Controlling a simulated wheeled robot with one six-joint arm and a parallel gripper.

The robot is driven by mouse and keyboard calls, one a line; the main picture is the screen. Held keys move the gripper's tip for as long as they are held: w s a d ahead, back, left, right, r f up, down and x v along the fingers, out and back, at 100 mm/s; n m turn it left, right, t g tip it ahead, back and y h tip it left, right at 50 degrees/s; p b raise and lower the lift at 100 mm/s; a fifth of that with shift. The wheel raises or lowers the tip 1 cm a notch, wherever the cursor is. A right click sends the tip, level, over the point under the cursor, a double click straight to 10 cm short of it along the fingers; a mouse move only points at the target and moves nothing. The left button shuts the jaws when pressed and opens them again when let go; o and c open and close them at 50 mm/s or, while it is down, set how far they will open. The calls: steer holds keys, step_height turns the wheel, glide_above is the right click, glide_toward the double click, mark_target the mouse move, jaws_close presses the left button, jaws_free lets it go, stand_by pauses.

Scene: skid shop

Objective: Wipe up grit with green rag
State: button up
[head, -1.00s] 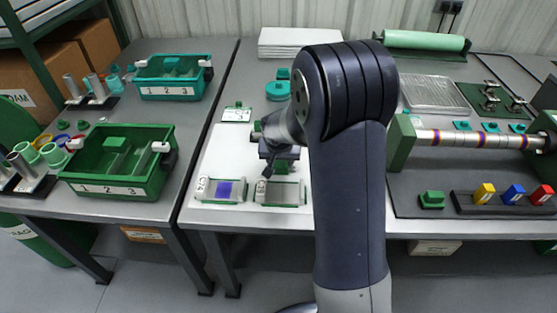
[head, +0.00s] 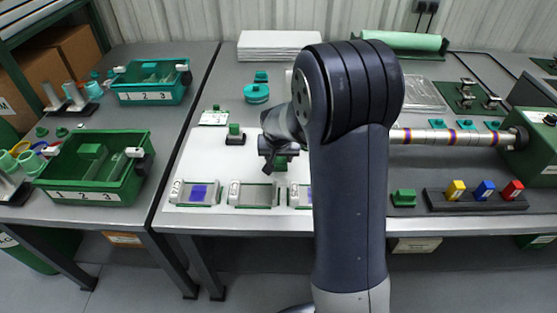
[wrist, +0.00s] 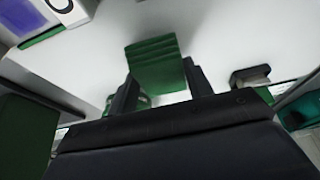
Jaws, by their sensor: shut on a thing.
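My gripper (head: 277,160) is shut on a green, ridged, folded-looking piece, which I take for the green rag (wrist: 155,65). The gripper is over the white board (head: 215,155), behind the middle of a row of framed plates; whether the rag touches the board I cannot tell. The left plate (head: 195,193) has a blue-violet patch, the middle plate (head: 254,194) looks plain grey, and the right one (head: 299,195) is partly hidden by my arm. Grit is too small to make out surely.
A green bin (head: 97,197) and a teal bin (head: 152,97) are on the left table. A banded roller (head: 450,137) and coloured blocks (head: 484,190) are at right.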

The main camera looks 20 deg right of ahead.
steer(key=shift+r+p, duration=1.8)
steer(key=shift+r, duration=1.1)
steer(key=shift+s+f, duration=0.1)
steer(key=shift+s, duration=0.05)
